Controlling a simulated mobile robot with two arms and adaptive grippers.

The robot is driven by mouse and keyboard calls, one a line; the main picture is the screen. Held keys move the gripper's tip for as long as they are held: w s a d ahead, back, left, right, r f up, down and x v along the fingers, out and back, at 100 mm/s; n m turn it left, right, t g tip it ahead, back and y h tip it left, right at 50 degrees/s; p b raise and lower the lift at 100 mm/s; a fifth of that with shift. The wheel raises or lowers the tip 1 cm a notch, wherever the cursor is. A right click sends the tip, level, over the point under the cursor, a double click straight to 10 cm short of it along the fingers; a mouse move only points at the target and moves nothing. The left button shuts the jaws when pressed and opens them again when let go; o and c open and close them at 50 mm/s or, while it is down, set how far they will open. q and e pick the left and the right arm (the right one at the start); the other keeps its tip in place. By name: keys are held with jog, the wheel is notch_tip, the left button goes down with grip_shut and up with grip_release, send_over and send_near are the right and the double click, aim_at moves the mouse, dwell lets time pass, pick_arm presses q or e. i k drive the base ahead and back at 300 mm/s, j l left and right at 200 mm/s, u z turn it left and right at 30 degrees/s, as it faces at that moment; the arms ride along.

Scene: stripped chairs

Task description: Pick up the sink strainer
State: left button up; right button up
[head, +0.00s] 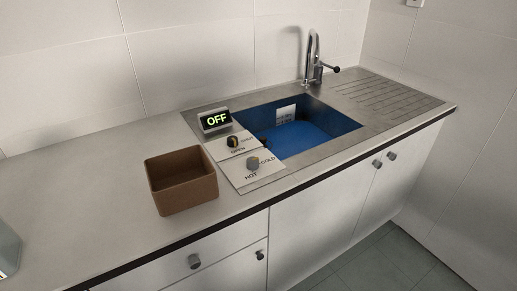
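The sink (345,125) is set into the metal top, with dark blue walls and a brighter blue floor or fill. I cannot make out a sink strainer in it; the near part of the basin is hidden by the front rim. A brown open box (185,194) stands on the counter to the left of the sink. Its visible inside looks empty, but its near inner corner is hidden. Neither of my grippers is in view.
A display reading OFF (215,120) and a plate with two knobs (253,163) sit left of the sink. A faucet (313,60) rises behind it. A ribbed drainboard (385,95) lies right. A grey object (6,250) shows at the left edge. The left counter is mostly clear.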

aim_at(263, 139)
jog(key=i+l, duration=0.15)
jog(key=l, duration=0.2)
jog(key=i+l+u, duration=0.15)
jog(key=i+l, duration=0.2)
jog(key=l, duration=0.3)
jog(key=i+l+u, duration=0.15)
jog(key=l, duration=0.2)
jog(key=i+l, duration=0.15)
jog(key=l, duration=0.2)
jog(key=u, duration=0.05)
